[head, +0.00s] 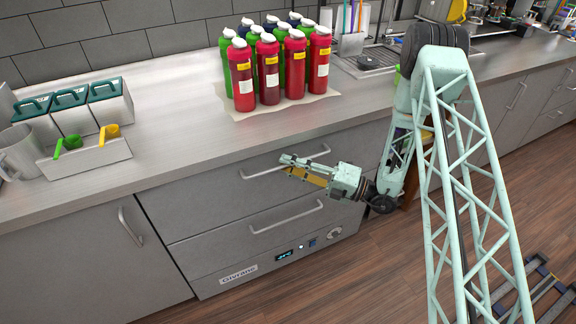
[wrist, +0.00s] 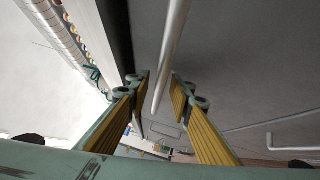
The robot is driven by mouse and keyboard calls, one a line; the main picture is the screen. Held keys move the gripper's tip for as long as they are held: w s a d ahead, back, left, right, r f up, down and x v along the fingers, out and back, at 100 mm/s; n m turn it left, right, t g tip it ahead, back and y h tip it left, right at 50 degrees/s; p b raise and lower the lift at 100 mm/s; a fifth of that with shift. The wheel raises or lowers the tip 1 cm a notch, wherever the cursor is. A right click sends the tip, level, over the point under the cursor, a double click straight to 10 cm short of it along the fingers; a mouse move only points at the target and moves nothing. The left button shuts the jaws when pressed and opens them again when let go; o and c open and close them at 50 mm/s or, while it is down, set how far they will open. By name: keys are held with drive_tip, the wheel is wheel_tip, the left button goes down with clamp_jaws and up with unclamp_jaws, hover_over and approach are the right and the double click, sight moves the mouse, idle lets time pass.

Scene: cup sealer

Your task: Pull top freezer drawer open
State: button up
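The top freezer drawer (head: 205,207) is a grey front under the counter and looks flush with the cabinet. Its bar handle (head: 314,155) is silver and partly hidden behind my gripper. My gripper (head: 287,165) is at the middle of this handle, its fingers pointing left in the head view. In the wrist view the handle bar (wrist: 171,55) runs between the two yellow-padded fingers of my gripper (wrist: 160,88), with a gap visible on each side. The gripper is open. I cannot tell how deep the bar sits between the fingers.
The lower drawer's handle (head: 287,216) is just below, above a control panel (head: 284,255) with a lit display. Red and green bottles (head: 269,70) stand on the counter (head: 170,115) above. A cupboard handle (head: 130,226) is to the left. The wooden floor in front is clear near the freezer.

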clamp_jaws()
drive_tip(key=shift+s, duration=0.15)
idle(0.4)
